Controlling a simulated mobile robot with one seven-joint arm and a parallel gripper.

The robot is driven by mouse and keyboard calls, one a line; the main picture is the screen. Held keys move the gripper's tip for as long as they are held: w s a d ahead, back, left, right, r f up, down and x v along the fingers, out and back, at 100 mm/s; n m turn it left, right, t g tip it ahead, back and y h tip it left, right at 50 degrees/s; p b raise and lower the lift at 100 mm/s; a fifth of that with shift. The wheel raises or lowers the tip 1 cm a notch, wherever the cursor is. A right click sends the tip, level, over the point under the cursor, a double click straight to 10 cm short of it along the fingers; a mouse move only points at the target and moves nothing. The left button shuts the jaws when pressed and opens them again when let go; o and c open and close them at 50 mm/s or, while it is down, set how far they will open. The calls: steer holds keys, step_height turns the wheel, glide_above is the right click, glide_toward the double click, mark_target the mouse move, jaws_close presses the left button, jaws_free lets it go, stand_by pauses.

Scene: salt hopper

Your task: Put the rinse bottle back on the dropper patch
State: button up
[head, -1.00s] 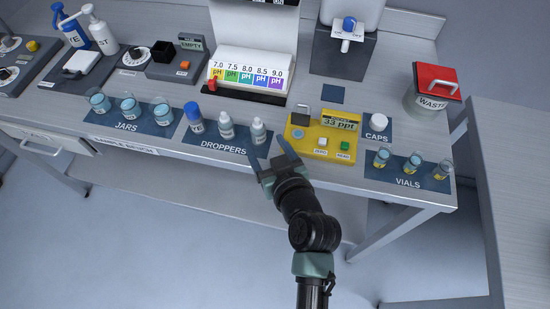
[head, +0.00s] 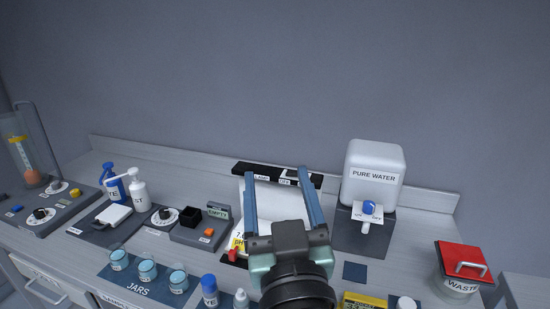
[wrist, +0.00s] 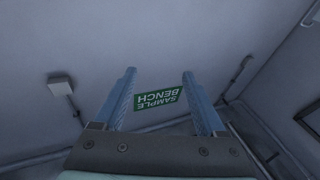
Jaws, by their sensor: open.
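A blue-capped bottle (head: 210,292) stands upright at the bottom of the head view, with a white dropper bottle (head: 241,299) beside it. The label of the blue-capped bottle is too small to read, so I cannot tell whether it is the rinse bottle. The dropper patch under them is mostly cut off by the bottom edge. My gripper (head: 277,173) is open and empty, its two blue fingers apart in front of the white pH stand. In the wrist view my gripper (wrist: 158,72) has nothing between its fingers but a distant green sample bench sign.
Jars (head: 147,269) stand on their patch to the left. A pure water tank (head: 374,172) stands at the back right, a red-lidded waste bin (head: 461,269) at the far right. A yellow meter (head: 363,301) is partly cut off at the bottom. A small blue square (head: 354,272) is bare.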

steer(key=s+r+m+t+h, duration=0.1)
steer(key=s+r+t, duration=0.2)
steer(key=r, duration=0.9)
steer(key=s+r+m+t+h, duration=0.1)
steer(key=s+r+t, duration=0.3)
steer(key=s+r, duration=0.4)
step_height(320, 180, up, 4)
steer(key=shift+a+f, duration=0.1)
steer(key=shift+a, duration=0.1)
